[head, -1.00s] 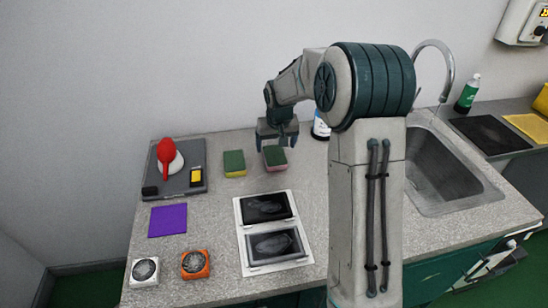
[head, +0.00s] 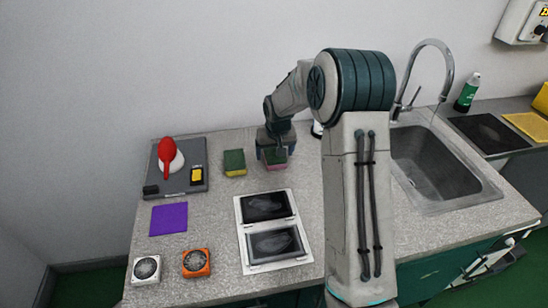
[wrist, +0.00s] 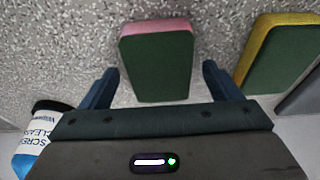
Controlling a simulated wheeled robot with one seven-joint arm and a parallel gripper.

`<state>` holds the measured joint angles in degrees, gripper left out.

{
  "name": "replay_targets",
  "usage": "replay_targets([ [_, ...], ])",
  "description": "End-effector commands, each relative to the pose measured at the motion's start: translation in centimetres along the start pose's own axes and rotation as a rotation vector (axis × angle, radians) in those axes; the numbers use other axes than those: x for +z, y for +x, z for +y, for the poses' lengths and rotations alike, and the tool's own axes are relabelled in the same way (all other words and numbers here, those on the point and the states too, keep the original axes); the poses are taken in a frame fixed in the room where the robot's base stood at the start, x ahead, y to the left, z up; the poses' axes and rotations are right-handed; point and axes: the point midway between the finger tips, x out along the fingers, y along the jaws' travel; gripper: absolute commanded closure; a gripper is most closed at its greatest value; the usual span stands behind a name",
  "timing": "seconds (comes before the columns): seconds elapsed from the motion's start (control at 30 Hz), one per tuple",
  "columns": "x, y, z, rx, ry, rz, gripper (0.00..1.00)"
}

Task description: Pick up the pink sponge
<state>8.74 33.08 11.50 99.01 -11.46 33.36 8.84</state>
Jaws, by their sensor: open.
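The pink sponge (head: 275,163) has a dark green top and lies on the speckled counter near the back wall. My gripper (head: 273,151) is right above it in the head view and hides part of it. In the wrist view the pink sponge (wrist: 157,62) lies between the two blue fingers of my gripper (wrist: 160,88), which are open, with a gap on each side. Whether the fingers reach down to the sponge's height I cannot tell.
A yellow sponge with a green top (head: 234,162) lies just left in the head view. A white labelled bottle (wrist: 38,133) stands close by on the other side. A double-panel hob (head: 272,228) lies in front. A grey board (head: 182,182) is at the left, a sink (head: 440,170) at the right.

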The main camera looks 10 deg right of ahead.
Motion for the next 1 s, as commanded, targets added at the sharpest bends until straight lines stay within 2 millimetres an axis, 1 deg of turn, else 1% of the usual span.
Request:
replay_targets([
  [0.47,0.06,0.25,-0.02,0.0,0.0,0.0,0.15],
  [0.5,0.06,0.25,-0.02,0.0,0.0,0.0,0.21],
  [0.57,0.06,0.25,-0.02,0.0,0.0,0.0,0.38],
  [0.6,0.06,0.25,-0.02,0.0,0.0,0.0,0.49],
  [0.63,0.07,0.25,-0.02,0.0,0.0,0.0,0.57],
  [0.67,0.07,0.25,-0.02,0.0,0.0,0.0,0.63],
  [1.0,0.06,0.23,-0.02,0.0,0.0,0.0,0.63],
])
